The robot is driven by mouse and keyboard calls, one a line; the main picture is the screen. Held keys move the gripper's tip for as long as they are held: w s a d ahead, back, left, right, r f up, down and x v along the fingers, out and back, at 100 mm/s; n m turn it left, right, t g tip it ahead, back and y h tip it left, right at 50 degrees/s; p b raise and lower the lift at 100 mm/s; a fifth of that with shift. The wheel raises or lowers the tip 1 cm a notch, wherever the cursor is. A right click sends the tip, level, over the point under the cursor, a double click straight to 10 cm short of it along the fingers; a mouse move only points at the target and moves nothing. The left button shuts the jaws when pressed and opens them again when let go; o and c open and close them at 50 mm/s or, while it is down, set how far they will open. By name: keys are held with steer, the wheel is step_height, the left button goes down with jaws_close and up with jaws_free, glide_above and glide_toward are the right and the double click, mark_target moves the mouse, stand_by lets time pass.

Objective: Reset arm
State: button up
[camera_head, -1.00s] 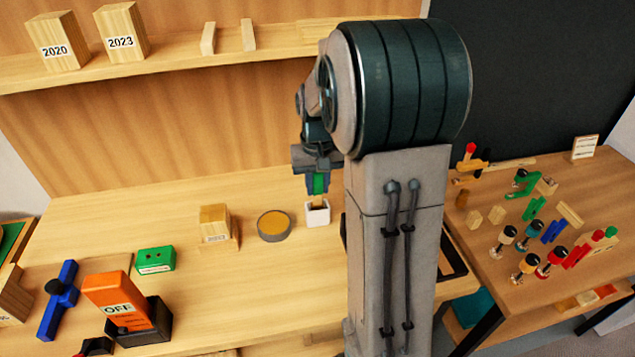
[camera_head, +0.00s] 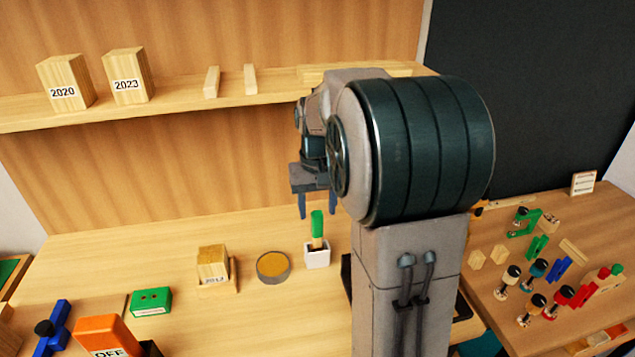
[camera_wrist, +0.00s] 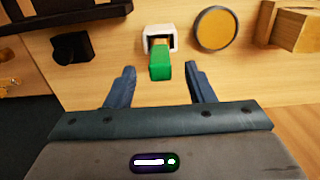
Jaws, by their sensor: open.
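My gripper (camera_head: 317,210) is open and empty, its two fingers pointing down above the bench. Just below it, a green-handled tool (camera_head: 317,224) stands upright in a small white cup (camera_head: 317,257). In the wrist view the green handle (camera_wrist: 160,68) and the white cup (camera_wrist: 157,40) lie ahead of the spread fingers (camera_wrist: 158,88), and no finger touches the handle there. My arm hides part of the bench behind and to the right of the cup.
A round tin (camera_head: 273,267), a wooden block (camera_head: 212,262) and a green box (camera_head: 151,301) stand left of the cup. A shelf (camera_head: 180,106) carries blocks marked 2020 (camera_head: 65,82) and 2023 (camera_head: 127,76). A side table (camera_head: 490,285) on the right holds several small tools.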

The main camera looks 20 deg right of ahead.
step_height(320, 180, up, 8)
steer(key=s+a+f+n+t, duration=0.1)
steer(key=s+a+f, duration=0.3)
steer(key=s, duration=0.5)
steer(key=s+a+f+n+t, duration=0.1)
steer(key=s+a+f, duration=0.3)
steer(key=s, duration=0.5)
steer(key=shift+s+a+f+t, duration=0.2)
steer(key=shift+a+t, duration=0.3)
steer(key=shift+a, duration=0.35)
